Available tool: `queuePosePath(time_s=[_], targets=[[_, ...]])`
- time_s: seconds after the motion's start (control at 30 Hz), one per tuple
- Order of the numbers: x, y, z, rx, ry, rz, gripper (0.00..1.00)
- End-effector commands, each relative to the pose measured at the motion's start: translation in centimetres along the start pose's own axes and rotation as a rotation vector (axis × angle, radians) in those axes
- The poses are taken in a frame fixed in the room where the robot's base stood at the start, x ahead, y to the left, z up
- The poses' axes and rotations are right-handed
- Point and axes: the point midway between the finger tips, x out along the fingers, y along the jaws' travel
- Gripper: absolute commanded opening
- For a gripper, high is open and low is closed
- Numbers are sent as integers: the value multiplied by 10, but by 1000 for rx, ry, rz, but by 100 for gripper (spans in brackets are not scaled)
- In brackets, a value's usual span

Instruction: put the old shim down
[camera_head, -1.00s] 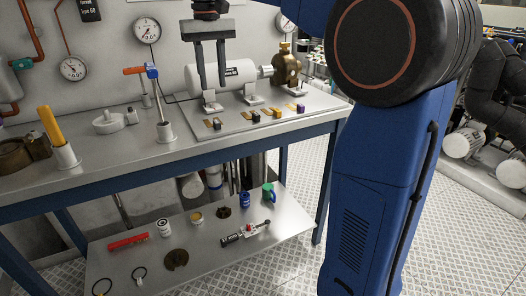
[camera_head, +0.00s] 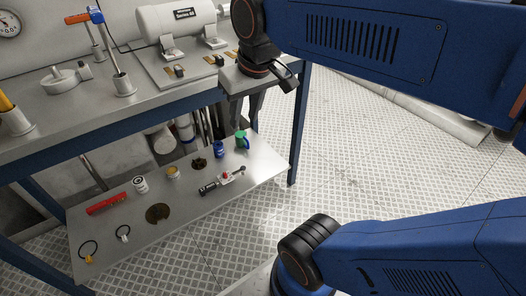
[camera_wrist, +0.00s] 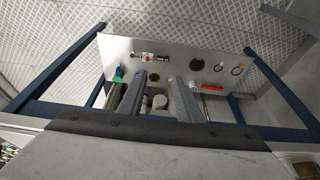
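My gripper (camera_head: 243,125) is in front of the bench's right part, above the lower shelf, with its fingers pointing down. In the wrist view its two fingers (camera_wrist: 158,78) stand apart, and I see nothing held between them. Small brass-coloured pieces with dark blocks (camera_head: 178,70) lie on the grey base plate (camera_head: 160,76) by the feet of the white motor (camera_head: 178,18). I cannot tell which of them, if any, is the old shim. My arm hides the right end of the plate.
The lower shelf (camera_head: 190,220) holds a red bar (camera_head: 106,203), a brown disc (camera_head: 157,213), a green mug (camera_head: 241,140), a blue can (camera_head: 219,149), a grey tool (camera_head: 222,180) and rings. Its front middle is bare. The bench top (camera_head: 60,120) has free room left of the plate.

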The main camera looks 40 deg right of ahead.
Motion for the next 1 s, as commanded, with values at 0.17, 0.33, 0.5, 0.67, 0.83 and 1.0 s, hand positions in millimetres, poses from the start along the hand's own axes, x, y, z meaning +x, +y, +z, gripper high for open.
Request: queuePosePath(time_s=[0.17, 0.33, 0.5, 0.67, 0.83, 1.0], targets=[[35, 6, 55, -1, 57, 6, 32], [54, 9, 81, -2, 85, 9, 32], [59, 9, 87, -3, 93, 10, 32], [59, 9, 86, -3, 92, 10, 32], [59, 9, 86, -3, 92, 10, 32], [59, 9, 86, -3, 92, 10, 32]])
